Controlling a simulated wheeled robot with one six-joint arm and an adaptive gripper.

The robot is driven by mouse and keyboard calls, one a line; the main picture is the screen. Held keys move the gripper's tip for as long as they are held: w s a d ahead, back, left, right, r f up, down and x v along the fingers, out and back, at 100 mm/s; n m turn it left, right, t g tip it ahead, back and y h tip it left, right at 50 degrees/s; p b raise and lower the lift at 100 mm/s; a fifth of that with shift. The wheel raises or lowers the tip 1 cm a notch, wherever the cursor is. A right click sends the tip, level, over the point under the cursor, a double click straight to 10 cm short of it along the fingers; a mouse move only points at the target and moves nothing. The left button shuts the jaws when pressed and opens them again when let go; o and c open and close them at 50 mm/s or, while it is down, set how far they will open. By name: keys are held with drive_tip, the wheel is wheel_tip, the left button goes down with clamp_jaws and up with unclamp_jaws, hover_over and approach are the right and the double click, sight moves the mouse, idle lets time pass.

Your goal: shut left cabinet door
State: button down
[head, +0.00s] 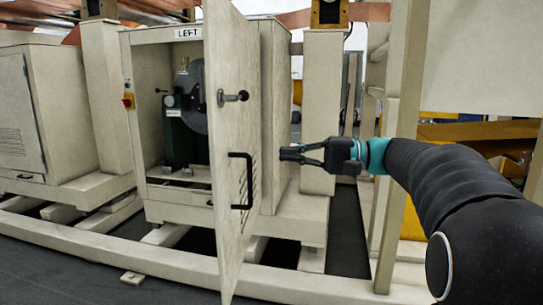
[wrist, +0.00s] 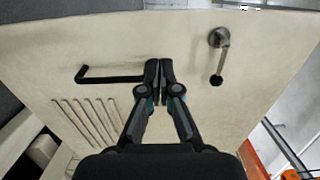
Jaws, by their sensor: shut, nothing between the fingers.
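The left cabinet (head: 166,100) stands in the middle of the head view under a "LEFT" label (head: 188,33). Its door (head: 228,125) is swung wide open toward me, nearly edge-on. The door carries a black bar handle (head: 240,181) and a small lever latch (head: 233,97). In the wrist view the door (wrist: 190,40) fills most of the picture, with the handle (wrist: 110,75) to the left and the latch (wrist: 219,58) to the right. My gripper (head: 282,153) is shut and empty, to the right of the door, pointing at it. In the wrist view its fingertips (wrist: 159,68) overlap the door; contact cannot be told.
Dark machinery (head: 185,120) sits inside the open cabinet. Another cabinet (head: 62,110) stands to the left. A beige post (head: 402,140) rises close to my arm, and a low beam (head: 300,284) runs along the floor in front of the cabinets.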

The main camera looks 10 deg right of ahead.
sight(220, 153)
drive_tip(key=x, duration=1.2)
drive_tip(key=shift+w+a, duration=0.1)
drive_tip(key=shift+a, duration=0.15)
